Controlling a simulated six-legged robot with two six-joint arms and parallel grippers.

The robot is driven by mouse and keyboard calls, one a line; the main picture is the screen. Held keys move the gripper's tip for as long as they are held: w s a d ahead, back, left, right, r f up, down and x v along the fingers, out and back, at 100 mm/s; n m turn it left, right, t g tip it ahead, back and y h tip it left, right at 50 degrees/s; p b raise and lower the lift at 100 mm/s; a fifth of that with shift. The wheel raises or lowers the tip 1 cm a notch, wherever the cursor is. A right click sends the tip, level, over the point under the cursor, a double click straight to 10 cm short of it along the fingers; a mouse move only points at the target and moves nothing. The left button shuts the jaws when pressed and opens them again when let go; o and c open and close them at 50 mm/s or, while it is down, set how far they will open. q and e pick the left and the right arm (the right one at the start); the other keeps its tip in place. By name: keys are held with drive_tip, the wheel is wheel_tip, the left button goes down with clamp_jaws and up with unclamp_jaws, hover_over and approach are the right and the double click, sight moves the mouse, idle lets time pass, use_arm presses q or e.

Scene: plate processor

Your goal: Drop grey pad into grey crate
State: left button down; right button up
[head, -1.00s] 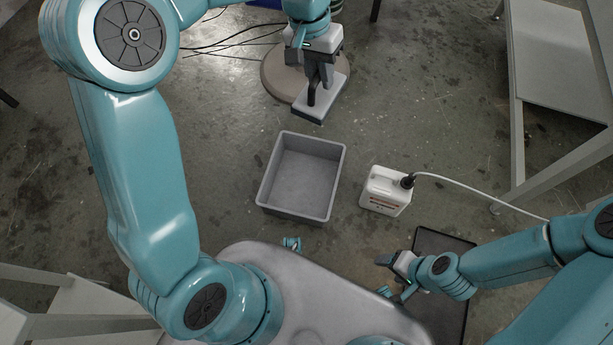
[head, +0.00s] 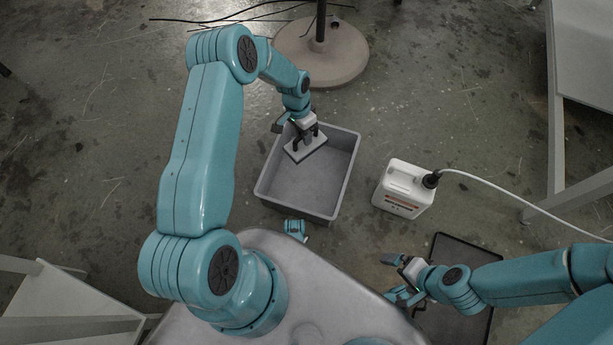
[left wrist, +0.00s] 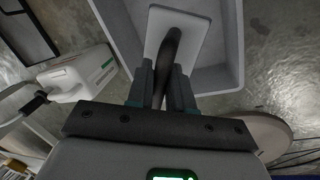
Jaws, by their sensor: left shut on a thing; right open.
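The grey pad (head: 306,148) is a flat light slab with a dark handle. My left gripper (head: 305,132) is shut on its handle. In the head view the pad shows over the back left part of the open grey crate (head: 349,172). In the left wrist view the pad (left wrist: 190,30) hangs in front of the crate (left wrist: 232,45), with the left gripper (left wrist: 163,85) closed around the dark handle. I cannot tell how high the pad is above the crate floor. My right gripper (head: 393,267) is open and empty, right of the crate and nearer my body.
A white canister (head: 404,188) with a black cap and pale hose stands right of the crate. It also shows in the left wrist view (left wrist: 80,75). A black tray (head: 465,255) lies at the lower right. A round beige base (head: 345,62) with a pole stands behind the crate.

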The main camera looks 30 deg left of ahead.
use_arm(q)
drive_tip(key=shift+s+a+f, duration=0.1)
drive_tip(key=shift+s+f, duration=0.05)
drive_tip(key=shift+f, duration=0.4)
drive_tip(key=shift+s+a+f, duration=0.1)
drive_tip(key=shift+f, duration=0.4)
wheel_tip(320, 180, down, 6)
drive_tip(key=b, duration=0.4)
drive_tip(key=shift+r, duration=0.15)
drive_tip(key=c, duration=0.9)
unclamp_jaws()
drive_tip(key=shift+w, duration=0.1)
drive_tip(key=shift+r, duration=0.15)
drive_tip(key=a+r+p, duration=0.1)
drive_tip(key=r, duration=0.4)
drive_tip(key=a+r+p, duration=0.1)
drive_tip(key=r+p, duration=0.1)
drive_tip(key=r, duration=0.3)
drive_tip(key=a+r+p, duration=0.1)
drive_tip(key=r+p, duration=0.1)
drive_tip(key=r, duration=0.4)
drive_tip(key=shift+w, duration=0.4)
drive_tip(key=shift+f, duration=0.1)
